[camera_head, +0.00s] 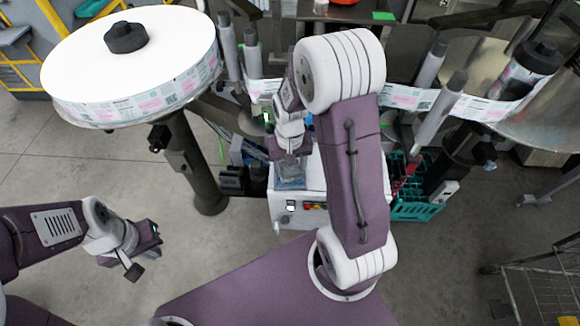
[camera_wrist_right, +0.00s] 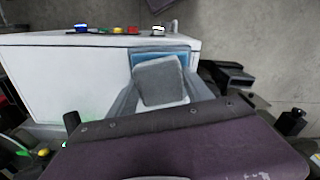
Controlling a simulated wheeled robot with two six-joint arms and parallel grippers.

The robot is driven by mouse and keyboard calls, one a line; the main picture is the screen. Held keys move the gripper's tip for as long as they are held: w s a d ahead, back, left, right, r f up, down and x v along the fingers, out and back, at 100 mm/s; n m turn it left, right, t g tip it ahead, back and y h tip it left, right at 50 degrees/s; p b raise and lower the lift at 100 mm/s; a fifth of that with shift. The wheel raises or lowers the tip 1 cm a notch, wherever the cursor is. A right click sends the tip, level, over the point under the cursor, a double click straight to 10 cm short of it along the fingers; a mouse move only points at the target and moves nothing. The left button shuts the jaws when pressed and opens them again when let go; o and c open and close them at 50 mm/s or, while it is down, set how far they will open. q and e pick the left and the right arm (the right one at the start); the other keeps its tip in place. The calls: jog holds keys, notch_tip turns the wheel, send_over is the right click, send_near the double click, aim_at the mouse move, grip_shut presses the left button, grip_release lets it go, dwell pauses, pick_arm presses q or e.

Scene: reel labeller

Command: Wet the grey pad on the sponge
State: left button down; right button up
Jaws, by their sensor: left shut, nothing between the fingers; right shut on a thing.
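My right gripper (camera_head: 290,168) points down over the front of the white machine box and is shut on the grey pad. In the right wrist view the grey pad (camera_wrist_right: 160,82) shows as a dark grey block between the finger ends. A blue-edged surface (camera_wrist_right: 180,51), which looks like the sponge or its tray, lies behind and under the pad. It also shows below the gripper in the head view (camera_head: 290,183). I cannot tell whether the pad touches it. My left gripper (camera_head: 146,262) is shut and empty, over the floor at the left.
The white box (camera_wrist_right: 60,75) has coloured buttons on one side. A large white label reel (camera_head: 170,45) stands at upper left, with its label strip running behind my right arm to another reel at right. A green crate (camera_head: 418,208) is right of the box.

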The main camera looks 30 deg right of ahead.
aim_at(290, 168)
jog(key=shift+s, duration=0.1)
dwell(0.3)
notch_tip(290, 168, up, 7)
jog(key=p, duration=0.7)
jog(key=shift+r, duration=0.1)
